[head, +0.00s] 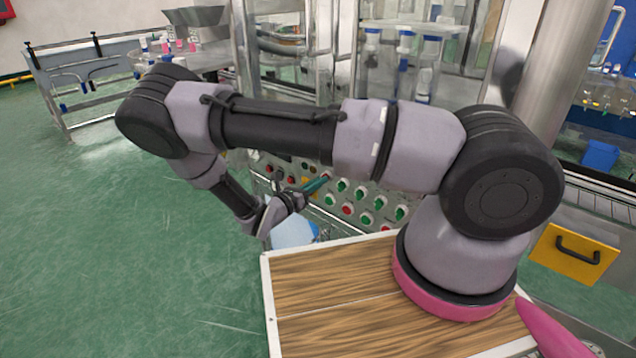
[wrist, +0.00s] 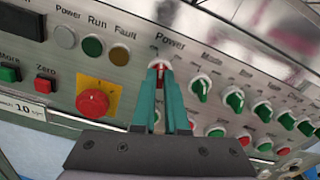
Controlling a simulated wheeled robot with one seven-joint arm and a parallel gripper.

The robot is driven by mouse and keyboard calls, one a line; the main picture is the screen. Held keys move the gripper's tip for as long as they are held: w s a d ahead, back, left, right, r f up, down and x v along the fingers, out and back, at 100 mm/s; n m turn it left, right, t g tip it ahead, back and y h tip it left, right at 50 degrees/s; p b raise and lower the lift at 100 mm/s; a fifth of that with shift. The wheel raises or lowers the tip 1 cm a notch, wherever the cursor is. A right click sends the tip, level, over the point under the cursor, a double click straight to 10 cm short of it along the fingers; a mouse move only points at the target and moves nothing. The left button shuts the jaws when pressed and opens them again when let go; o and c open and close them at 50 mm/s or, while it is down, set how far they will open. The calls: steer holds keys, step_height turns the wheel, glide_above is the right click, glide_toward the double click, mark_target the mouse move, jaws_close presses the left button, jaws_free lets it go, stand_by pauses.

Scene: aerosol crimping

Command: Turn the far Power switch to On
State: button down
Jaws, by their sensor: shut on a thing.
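The Power switch (wrist: 158,63) is a small round switch with a white rim and a red knob, below the word "Power" on the metal panel. My gripper (wrist: 160,72) has two teal fingers, shut on this switch, with the red knob partly showing between their tips. The fingers hide most of the knob, so its exact angle is hard to tell. In the head view my gripper (head: 322,184) reaches the panel front (head: 335,204) from the left, under my arm.
A red mushroom button (wrist: 92,102) on a yellow plate sits left of the fingers. Indicator lamps (wrist: 93,46) are at upper left. Several green and red switches (wrist: 234,99) fill the panel to the right. Green floor (head: 150,240) lies open at left.

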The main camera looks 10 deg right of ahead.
steer(key=shift+m, duration=4.5)
steer(key=c, duration=0.9)
jaws_free()
steer(key=shift+c, duration=0.2)
steer(key=v, duration=1.1)
steer(key=shift+d+m, duration=0.1)
steer(key=shift+m, duration=0.2)
